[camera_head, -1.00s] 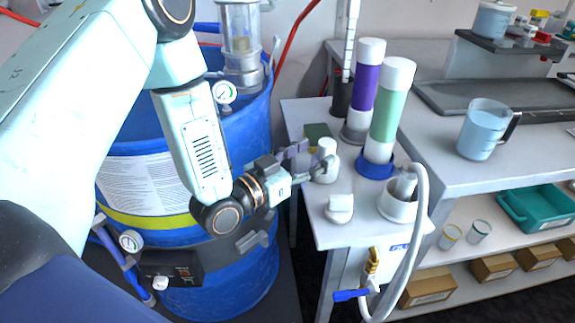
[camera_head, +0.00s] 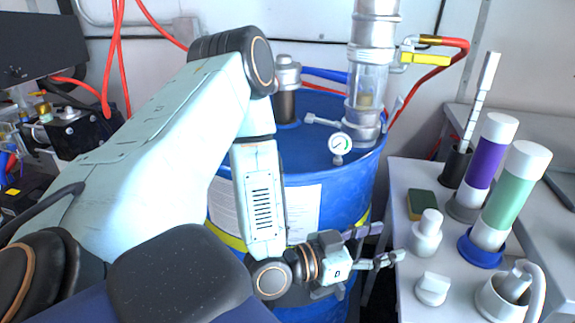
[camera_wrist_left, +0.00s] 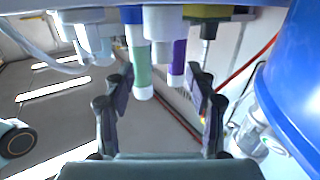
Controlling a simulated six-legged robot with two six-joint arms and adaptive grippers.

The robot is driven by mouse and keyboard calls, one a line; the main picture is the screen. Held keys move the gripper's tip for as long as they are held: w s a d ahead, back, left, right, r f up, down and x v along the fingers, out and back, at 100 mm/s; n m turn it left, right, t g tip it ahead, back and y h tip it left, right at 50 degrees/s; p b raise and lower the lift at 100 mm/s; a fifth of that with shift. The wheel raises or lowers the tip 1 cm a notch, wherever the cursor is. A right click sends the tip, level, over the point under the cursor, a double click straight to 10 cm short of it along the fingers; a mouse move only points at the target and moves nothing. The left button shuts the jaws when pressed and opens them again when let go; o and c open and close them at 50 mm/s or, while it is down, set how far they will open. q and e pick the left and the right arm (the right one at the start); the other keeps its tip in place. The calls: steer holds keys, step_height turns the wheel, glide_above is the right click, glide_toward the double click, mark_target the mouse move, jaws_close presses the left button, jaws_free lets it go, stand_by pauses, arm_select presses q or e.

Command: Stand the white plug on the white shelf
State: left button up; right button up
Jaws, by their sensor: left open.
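The white plug (camera_head: 427,235), a narrow round knob on a wider body, stands upright on the white shelf (camera_head: 402,175) in the head view. It seems to be the white piece (camera_wrist_left: 162,25) at the top middle of the left wrist view, beyond the fingers. My left gripper (camera_head: 387,244) is open at the shelf's left edge, just left of the plug. In the left wrist view its fingers (camera_wrist_left: 160,88) are spread with nothing between them. My right gripper is not in view.
A second white piece (camera_head: 433,288) and a white cup with a hose (camera_head: 503,298) stand in front of the plug. A sponge (camera_head: 421,204), a purple tube (camera_head: 486,160) and a green tube (camera_head: 514,195) stand behind or right. The blue drum (camera_head: 310,150) is left.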

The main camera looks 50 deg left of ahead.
arm_select(q)
steer(key=s+d+f+n+g+y, duration=0.1)
steer(key=s+f+g, duration=0.3)
steer(key=f, duration=0.3)
steer(key=s+d+f+n+g+y, duration=0.1)
steer(key=s+f+g+y, duration=0.15)
steer(key=s+f, duration=0.4)
steer(key=s+a+f+n+g+y, duration=0.1)
steer(key=s+f+g, duration=0.3)
steer(key=s, duration=0.4)
steer(key=s+a+f+n+g+y, duration=0.2)
steer(key=s+f+g, duration=0.2)
steer(key=s, duration=0.4)
steer(key=shift+s+a+f+g, duration=0.2)
steer(key=shift+s+f+g, duration=0.15)
steer(key=shift+g, duration=0.3)
steer(key=shift+y, duration=0.25)
